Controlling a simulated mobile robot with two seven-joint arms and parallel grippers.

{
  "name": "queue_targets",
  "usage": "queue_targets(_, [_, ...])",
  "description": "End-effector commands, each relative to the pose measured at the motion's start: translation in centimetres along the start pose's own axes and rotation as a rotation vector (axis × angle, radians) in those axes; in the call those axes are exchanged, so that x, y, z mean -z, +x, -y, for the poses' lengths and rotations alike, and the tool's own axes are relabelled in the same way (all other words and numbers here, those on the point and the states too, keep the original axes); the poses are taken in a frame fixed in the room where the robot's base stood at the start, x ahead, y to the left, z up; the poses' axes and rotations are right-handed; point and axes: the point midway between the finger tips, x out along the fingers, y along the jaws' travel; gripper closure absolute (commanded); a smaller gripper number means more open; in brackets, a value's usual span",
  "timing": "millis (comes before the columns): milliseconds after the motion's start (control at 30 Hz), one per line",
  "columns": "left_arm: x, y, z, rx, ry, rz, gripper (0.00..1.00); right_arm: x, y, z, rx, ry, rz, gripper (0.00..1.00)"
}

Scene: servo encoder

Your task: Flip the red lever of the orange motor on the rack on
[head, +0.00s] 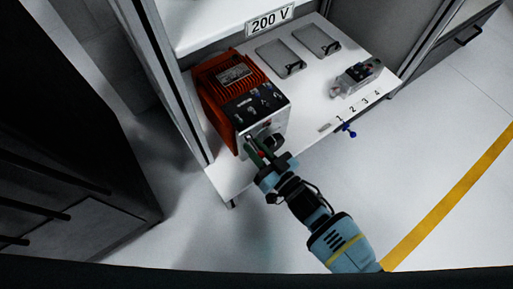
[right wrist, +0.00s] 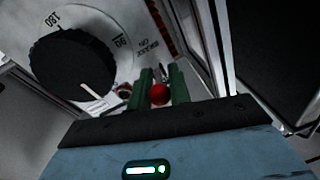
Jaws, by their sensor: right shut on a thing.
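The orange motor (head: 212,95) sits at the left end of the rack's white shelf, with a dark connector panel and a pale front face. My right gripper (head: 262,150) reaches that face from below right. Its green fingers are closed around the red ball tip of the lever, which shows between them in the right wrist view (right wrist: 159,94). The rest of the lever is mostly hidden by the fingers. A black dial (right wrist: 72,72) with a white pointer and a degree scale is left of the fingers in the right wrist view. My left gripper is out of view.
On the shelf (head: 222,178) are two grey plates (head: 280,58) with handles and a small grey device (head: 357,77). A blue knob (head: 348,130) hangs at its front edge. A dark cabinet (head: 70,190) stands at left. The floor to the right is clear.

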Motion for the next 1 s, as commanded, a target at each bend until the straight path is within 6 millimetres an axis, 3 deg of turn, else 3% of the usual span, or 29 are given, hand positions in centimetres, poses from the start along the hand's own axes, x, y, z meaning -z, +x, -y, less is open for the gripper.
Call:
queue_targets(100, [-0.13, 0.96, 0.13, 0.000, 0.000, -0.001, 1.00, -0.58, 0.07, -0.16, 0.014, -0.004, -0.061, 1.00])
queue_targets(1000, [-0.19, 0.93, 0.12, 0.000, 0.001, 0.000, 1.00, -1.36, 0.39, -0.48, 0.088, -0.036, -0.346, 1.00])
